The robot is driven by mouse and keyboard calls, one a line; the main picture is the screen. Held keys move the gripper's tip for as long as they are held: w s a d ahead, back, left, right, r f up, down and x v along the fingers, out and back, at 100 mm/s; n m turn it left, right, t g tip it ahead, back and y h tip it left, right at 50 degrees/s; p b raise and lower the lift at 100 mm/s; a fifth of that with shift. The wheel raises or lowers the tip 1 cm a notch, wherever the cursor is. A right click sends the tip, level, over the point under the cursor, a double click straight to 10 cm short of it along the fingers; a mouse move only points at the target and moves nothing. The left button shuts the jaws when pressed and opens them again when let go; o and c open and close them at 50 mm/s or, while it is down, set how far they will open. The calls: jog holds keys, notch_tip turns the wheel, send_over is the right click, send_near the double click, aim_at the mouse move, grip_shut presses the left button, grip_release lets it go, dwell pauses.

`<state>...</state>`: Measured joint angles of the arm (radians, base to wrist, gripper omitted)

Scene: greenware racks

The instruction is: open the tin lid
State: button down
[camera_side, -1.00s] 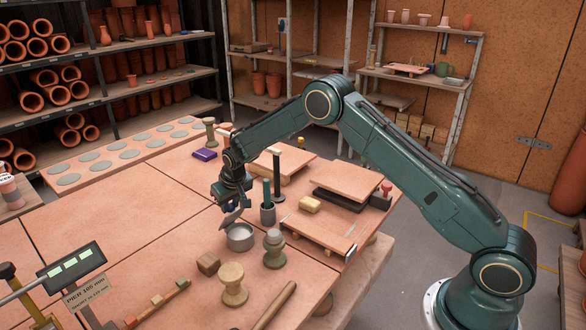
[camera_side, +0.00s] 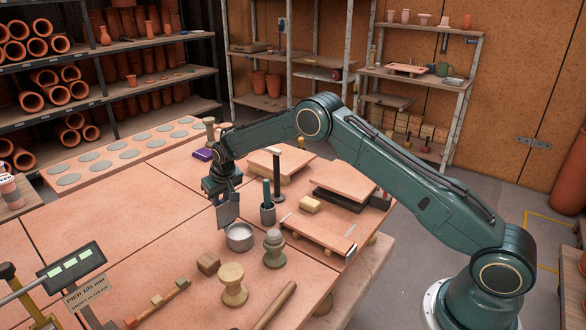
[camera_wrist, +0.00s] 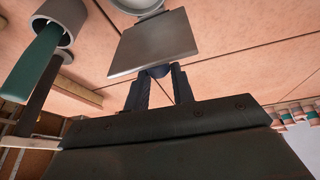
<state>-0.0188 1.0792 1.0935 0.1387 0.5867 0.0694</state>
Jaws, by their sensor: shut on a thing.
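A grey cup (camera_side: 267,214) holding a green-handled tool stands close behind the tin.

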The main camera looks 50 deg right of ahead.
jog(key=shift+w+a+r, duration=0.2)
jog(key=shift+a, duration=0.1)
jog(key=c, duration=1.4)
grip_release()
jog(key=shift+o, duration=1.2)
jog(key=shift+s+d+f, duration=0.1)
jog(key=shift+s, duration=0.1)
jog(key=v, duration=1.3)
jog(key=shift+r, duration=0.35)
